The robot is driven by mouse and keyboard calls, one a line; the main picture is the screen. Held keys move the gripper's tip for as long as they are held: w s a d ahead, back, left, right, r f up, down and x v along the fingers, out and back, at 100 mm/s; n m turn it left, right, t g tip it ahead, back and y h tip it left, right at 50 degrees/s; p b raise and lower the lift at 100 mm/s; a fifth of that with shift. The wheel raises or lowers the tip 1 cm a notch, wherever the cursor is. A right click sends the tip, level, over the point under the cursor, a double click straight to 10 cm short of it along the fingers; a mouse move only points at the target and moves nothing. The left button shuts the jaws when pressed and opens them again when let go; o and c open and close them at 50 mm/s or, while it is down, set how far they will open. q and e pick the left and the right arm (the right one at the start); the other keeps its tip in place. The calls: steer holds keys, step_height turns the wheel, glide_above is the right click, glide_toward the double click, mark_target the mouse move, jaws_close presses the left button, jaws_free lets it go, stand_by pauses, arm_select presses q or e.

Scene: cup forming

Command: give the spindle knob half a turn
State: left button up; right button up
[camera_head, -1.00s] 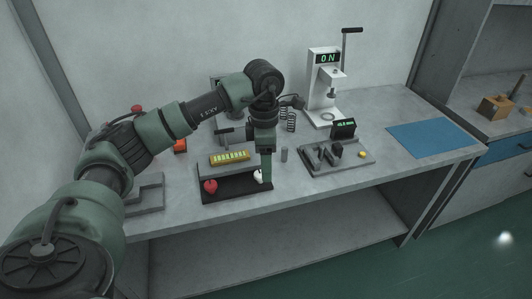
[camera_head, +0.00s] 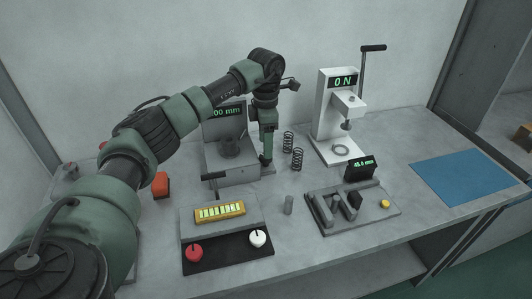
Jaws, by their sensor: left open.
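A dark panel (camera_head: 230,259) at the bench front bears a red knob (camera_head: 195,252) at its left and a white knob (camera_head: 258,238) at its right. I cannot tell which is the spindle knob. A yellow gauge strip (camera_head: 219,212) sits on the sloped part behind them. My left gripper (camera_head: 266,162) points down, open and apart from both knobs. It is well behind the white knob, beside the right side of a grey machine (camera_head: 233,172) with a green "00 mm" readout. My arm hides part of that machine. My right gripper is not in view.
Two dark springs (camera_head: 297,158) and a small grey cylinder (camera_head: 288,204) stand right of my gripper. A white press (camera_head: 337,115) reads "0 N". A grey gauge fixture (camera_head: 375,217) stands front right, with a blue mat (camera_head: 465,176) beyond. An orange block (camera_head: 160,185) is at left.

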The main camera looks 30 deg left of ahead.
mark_target(266, 161)
arm_select(q)
step_height(266, 161, down, 3)
steer(key=shift+s+d+r, duration=0.1)
steer(key=shift+s, duration=0.05)
steer(key=f, duration=0.2)
steer(key=shift+w+f, duration=0.2)
steer(key=shift+f, duration=0.3)
steer(key=c, duration=0.3)
jaws_close()
steer(key=shift+p, duration=0.3)
steer(key=shift+n, duration=0.6)
steer(key=shift+n+p, duration=0.6)
steer(key=shift+n, duration=1.2)
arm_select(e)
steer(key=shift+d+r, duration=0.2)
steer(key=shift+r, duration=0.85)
